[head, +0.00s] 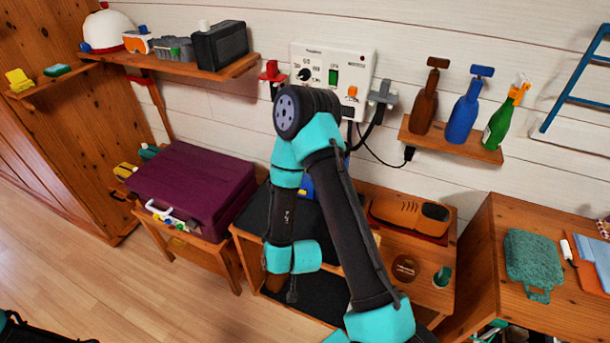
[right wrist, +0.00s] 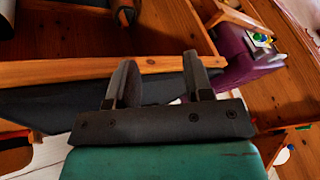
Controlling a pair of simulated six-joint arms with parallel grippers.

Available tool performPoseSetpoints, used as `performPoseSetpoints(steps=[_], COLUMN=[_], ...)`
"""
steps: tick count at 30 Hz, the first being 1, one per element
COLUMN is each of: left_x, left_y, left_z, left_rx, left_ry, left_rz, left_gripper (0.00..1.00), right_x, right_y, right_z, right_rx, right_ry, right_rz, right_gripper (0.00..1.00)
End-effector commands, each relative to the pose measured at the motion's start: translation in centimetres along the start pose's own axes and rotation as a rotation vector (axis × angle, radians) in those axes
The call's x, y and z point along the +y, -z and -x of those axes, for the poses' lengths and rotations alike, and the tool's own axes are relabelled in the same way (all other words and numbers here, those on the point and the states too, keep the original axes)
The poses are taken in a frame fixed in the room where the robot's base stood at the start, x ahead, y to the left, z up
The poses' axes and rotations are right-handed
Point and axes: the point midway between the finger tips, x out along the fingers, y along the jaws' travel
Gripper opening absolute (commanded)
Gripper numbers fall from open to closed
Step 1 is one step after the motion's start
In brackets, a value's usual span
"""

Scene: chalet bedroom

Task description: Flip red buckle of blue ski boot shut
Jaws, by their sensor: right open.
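A small patch of blue (head: 306,188) shows behind my right arm, at the back of the dark-topped stand. It may be part of the blue ski boot, but most of it is hidden. No red buckle can be made out. My right gripper (head: 292,292) points down in front of the stand. In the right wrist view its two fingers (right wrist: 158,82) are apart with nothing between them, over the stand's wooden edge and dark mat (right wrist: 60,103). Part of my left arm shows at the lower left corner, and its fingers are not clear.
A purple case (head: 190,185) lies on a low table left of the stand. A control box (head: 330,65) hangs behind. The floor at left is free.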

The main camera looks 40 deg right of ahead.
Motion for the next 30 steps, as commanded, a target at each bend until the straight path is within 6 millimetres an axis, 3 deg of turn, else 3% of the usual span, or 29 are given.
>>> performPoseSetpoints(steps=[8,16,24,30], left_x=[0.0,0.0,0.0,0.0], left_y=[0.0,0.0,0.0,0.0], left_z=[0.0,0.0,0.0,0.0], left_rx=[0.000,0.000,0.000,0.000], left_ry=[0.000,0.000,0.000,0.000], left_rz=[0.000,0.000,0.000,0.000], left_gripper=[0.53,0.53,0.53,0.53], right_x=[1.7,3.7,4.2,4.0], right_y=[5.3,9.7,11.7,12.0], right_z=[1.9,7.0,13.4,15.2], right_rx=[0.363,0.760,1.097,1.179], right_ry=[-0.150,-0.356,-0.563,-0.617], right_rz=[-0.086,-0.122,-0.094,-0.076], right_gripper=[0.47,0.47,0.47,0.47])
